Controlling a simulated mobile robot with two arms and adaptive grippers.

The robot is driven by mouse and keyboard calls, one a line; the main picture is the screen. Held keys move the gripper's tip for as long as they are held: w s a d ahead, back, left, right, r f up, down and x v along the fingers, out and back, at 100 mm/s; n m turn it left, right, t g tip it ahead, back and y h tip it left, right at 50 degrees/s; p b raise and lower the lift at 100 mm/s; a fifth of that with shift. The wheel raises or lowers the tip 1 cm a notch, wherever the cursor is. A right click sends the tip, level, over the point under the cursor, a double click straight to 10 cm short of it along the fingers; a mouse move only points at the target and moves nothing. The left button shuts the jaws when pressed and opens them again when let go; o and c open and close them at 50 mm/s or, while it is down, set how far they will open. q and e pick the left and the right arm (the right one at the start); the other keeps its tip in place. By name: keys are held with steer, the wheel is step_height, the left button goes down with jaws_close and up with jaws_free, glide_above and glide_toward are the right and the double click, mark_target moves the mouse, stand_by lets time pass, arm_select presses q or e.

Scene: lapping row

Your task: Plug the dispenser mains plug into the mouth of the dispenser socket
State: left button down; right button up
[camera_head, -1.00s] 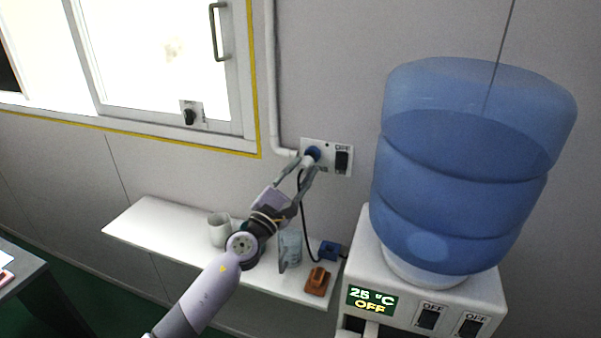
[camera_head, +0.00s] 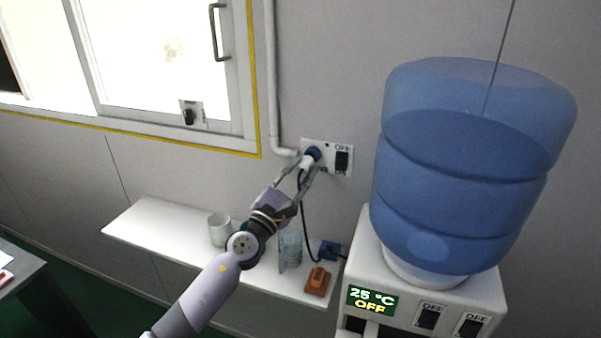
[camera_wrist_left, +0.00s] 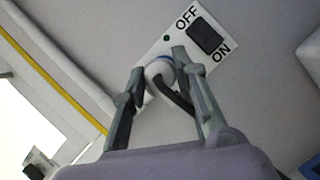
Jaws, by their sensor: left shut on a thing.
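The dispenser socket (camera_head: 328,147) is a white wall plate with a round blue mouth and a black switch marked OFF. In the left wrist view the plate (camera_wrist_left: 228,66) shows the switch with OFF and ON. My left gripper (camera_head: 308,163) is shut on the white mains plug (camera_wrist_left: 158,72), right at the blue mouth. The plug looks lined up with the mouth and at or in it; the gripper fingers hide how deep it sits. A dark cable hangs from the plug down towards the shelf. My right gripper is not in view.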

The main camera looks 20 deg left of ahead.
arm_select(q)
steer(key=shift+w+d+b, duration=0.1)
steer(key=shift+w+b, duration=0.45)
steer(key=shift+w, duration=0.6)
steer(key=c, duration=1.2)
jaws_free()
steer(key=shift+f, duration=0.1)
steer(key=v, duration=1.2)
